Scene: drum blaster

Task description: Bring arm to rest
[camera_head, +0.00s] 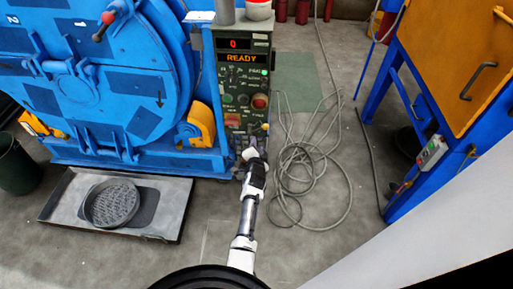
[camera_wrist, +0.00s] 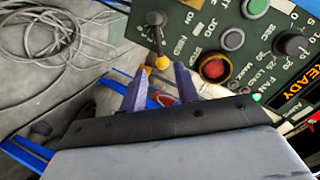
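My arm (camera_head: 247,210) reaches forward from the bottom of the head view to the lower part of the green control panel (camera_head: 231,85). My gripper (camera_head: 249,154) is at the panel's lower front. In the wrist view, the two purple fingers of my gripper (camera_wrist: 160,82) stand apart with a gap between them. A small lever with a yellow knob (camera_wrist: 162,62) lies just beyond the fingertips, in line with the gap. I cannot tell whether a finger touches it. The panel's display (camera_head: 242,58) reads "0" and "READY".
A large blue drum machine (camera_head: 95,65) stands left of the panel, with a grey tray (camera_head: 60,208) on the floor before it. Loose cables (camera_head: 310,165) lie right of the panel. A blue-framed orange cabinet (camera_head: 450,60) stands at the right.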

